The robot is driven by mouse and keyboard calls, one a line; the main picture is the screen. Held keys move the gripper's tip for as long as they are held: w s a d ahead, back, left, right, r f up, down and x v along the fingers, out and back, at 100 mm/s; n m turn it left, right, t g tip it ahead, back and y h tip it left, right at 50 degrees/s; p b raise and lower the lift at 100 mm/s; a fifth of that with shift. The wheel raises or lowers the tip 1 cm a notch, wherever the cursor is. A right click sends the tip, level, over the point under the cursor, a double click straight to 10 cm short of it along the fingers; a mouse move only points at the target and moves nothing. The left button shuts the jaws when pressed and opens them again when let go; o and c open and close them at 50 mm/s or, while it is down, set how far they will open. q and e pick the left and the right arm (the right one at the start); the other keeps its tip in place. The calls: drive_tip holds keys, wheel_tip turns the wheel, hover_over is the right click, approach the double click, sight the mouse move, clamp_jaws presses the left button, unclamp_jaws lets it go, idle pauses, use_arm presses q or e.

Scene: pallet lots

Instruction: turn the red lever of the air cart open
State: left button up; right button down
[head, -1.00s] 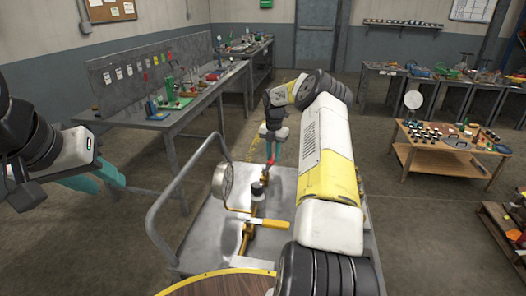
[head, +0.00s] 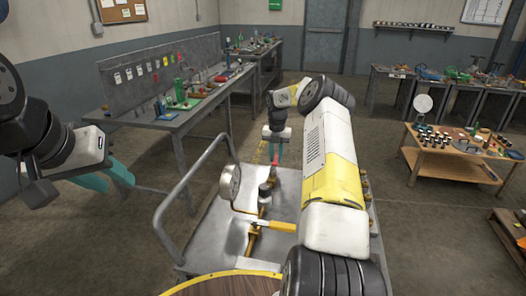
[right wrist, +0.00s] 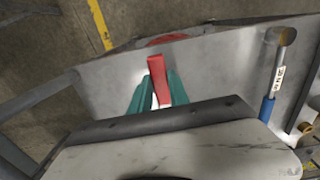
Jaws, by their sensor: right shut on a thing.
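The air cart (head: 205,232) is a grey metal deck with a tubular push rail, in the middle of the head view. Its red lever (right wrist: 158,78) is a flat bar between the teal fingers of my right gripper (right wrist: 158,94) in the right wrist view. My right gripper (head: 275,153) is shut on the lever at the cart's far side. In the head view only a bit of red shows there; my own wrist and fingers hide most of it. My left gripper (head: 107,178) is open and empty in the air left of the cart.
A blue-handled tool with a white tag (right wrist: 271,90) lies at the right in the wrist view. A grey workbench (head: 170,118) is behind left; a wooden table (head: 462,168) is right.

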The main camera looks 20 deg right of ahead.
sight(275, 159)
drive_tip(key=c, duration=1.2)
unclamp_jaws()
drive_tip(key=shift+a, duration=0.1)
drive_tip(key=shift+c, duration=0.2)
wheel_tip(275, 159, up, 8)
drive_tip(key=shift+f, duration=0.1)
